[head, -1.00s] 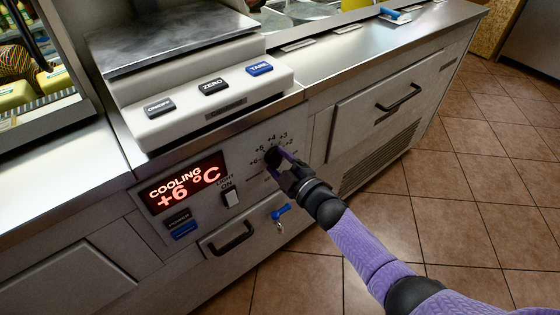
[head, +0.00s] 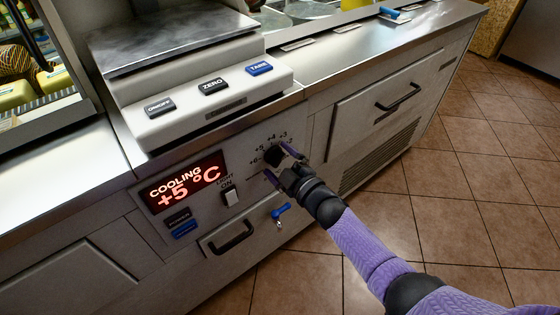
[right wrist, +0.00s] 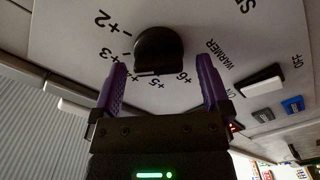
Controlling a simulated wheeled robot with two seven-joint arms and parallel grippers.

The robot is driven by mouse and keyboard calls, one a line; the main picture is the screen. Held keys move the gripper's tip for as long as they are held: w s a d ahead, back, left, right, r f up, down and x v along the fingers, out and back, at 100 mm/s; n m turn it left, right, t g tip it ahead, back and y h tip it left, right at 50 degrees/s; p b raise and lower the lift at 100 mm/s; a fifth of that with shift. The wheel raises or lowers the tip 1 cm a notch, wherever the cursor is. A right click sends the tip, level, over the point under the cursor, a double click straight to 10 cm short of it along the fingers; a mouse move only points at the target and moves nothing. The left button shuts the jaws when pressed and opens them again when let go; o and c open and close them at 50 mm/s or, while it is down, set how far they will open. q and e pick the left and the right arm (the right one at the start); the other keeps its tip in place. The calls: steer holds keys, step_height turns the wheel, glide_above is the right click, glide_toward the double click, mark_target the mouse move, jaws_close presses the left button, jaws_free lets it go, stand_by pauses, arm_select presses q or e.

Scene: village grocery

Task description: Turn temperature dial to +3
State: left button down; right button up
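The black temperature dial (head: 273,156) is on the grey control panel, with its marks printed around it. In the right wrist view the dial (right wrist: 158,48) is between and just ahead of the purple fingertips, with a gap on each side. My right gripper (head: 281,164) is open at the dial and holds nothing; its spread fingers also show in the right wrist view (right wrist: 160,72). The red-lit display (head: 183,183) reads COOLING +5 °C. The dial's exact pointer direction is hard to tell. My left gripper is not in view.
A light switch (head: 230,196) and blue and dark buttons (head: 181,225) are left of the dial. A key with a blue tag (head: 281,211) sticks out below it. A scale (head: 190,85) stands on the counter above. The tiled floor at right is clear.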

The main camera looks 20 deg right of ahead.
steer(key=p+v, duration=0.4)
steer(key=v, duration=0.6)
